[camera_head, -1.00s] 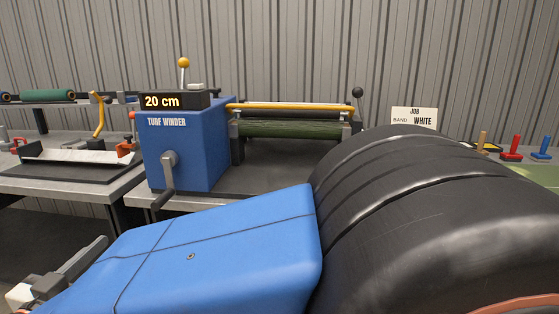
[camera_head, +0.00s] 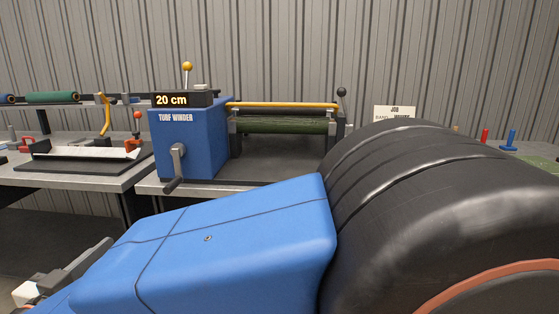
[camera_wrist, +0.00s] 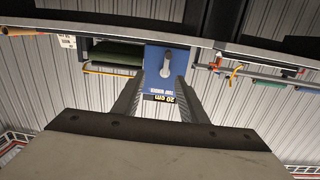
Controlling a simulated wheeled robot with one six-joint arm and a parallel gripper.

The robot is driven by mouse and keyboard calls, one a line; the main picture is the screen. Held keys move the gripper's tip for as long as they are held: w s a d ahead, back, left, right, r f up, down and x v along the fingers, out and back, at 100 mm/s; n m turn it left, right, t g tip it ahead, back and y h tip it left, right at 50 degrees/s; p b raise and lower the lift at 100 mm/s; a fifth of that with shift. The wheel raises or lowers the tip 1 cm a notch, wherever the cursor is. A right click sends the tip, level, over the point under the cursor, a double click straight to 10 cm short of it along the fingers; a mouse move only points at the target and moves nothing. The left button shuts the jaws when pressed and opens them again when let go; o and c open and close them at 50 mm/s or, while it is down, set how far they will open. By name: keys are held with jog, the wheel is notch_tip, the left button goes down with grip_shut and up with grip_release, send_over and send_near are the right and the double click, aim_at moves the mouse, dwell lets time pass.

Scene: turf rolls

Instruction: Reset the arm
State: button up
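My gripper (camera_wrist: 158,82) shows in the wrist view, with its two dark fingers apart and nothing held between them. The wrist picture is upside down. The blue turf winder (camera_wrist: 166,62) shows beyond the gap between the fingers, apart from them. In the head view my blue arm link and large black joint fill the lower middle and right. I cannot make out the gripper clearly there. The winder (camera_head: 190,140) stands on the bench beyond my arm, its display reading 20 cm and its grey crank on the front.
A black tray (camera_head: 75,163) with a white strip and an orange-handled tool stand on the left bench. Green rolls (camera_head: 52,98) lie on a rack behind. A job card (camera_head: 394,111) and red and blue pegs (camera_head: 511,138) are at right, partly hidden by my arm.

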jog(key=w+d+f+g+h, duration=0.1)
jog(key=w+d+g+h, duration=0.2)
jog(key=d, duration=1)
jog(key=w+d+f+g, duration=0.1)
jog(key=w+d+g, duration=0.35)
jog(key=d, duration=0.85)
jog(key=w+d+f+g+h, duration=0.2)
jog(key=w+d, duration=0.4)
jog(key=d, duration=0.6)
jog(key=s+d+f+n+g+y, duration=0.1)
jog(key=s+d+f+g, duration=0.15)
jog(key=d, duration=0.55)
jog(key=s+d+f+g+y, duration=0.15)
jog(key=s+d, duration=0.25)
jog(key=d, duration=0.4)
jog(key=s+d+f+y, duration=0.2)
jog(key=s+d, duration=0.1)
jog(key=s, duration=0.3)
jog(key=s+d+f+y, duration=0.2)
jog(key=s+d, duration=0.2)
jog(key=s, duration=0.2)
jog(key=shift+s+f+n+t+y, duration=0.3)
jog(key=shift+s+f+t+y, duration=0.05)
jog(key=shift+t, duration=0.1)
